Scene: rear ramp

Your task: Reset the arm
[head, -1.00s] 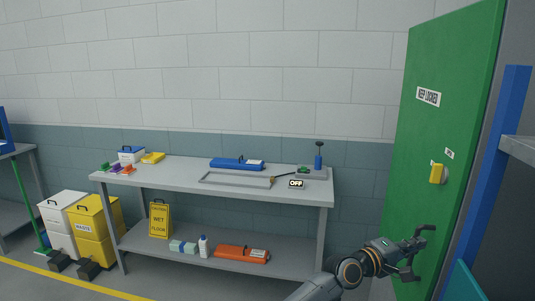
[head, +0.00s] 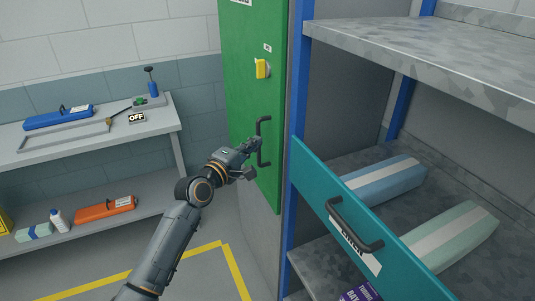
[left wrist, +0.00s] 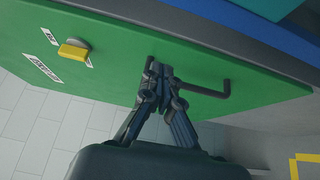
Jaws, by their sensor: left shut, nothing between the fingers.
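My left arm reaches in from the bottom of the head view. Its gripper (head: 254,147) is at the black bar handle (head: 265,126) of the green door (head: 245,90). In the left wrist view the fingers (left wrist: 160,75) are together, with nothing between them. They overlap the left part of the handle (left wrist: 222,90) in that view; I cannot tell whether they touch it. The door's yellow knob (head: 262,68) is above the handle. My right gripper is not in view.
A blue-posted rack stands on the right, with a teal drawer front (head: 310,176) and wrapped packs (head: 385,182) behind it. A grey workbench (head: 60,150) stands left. Yellow lines (head: 236,270) mark the clear floor between.

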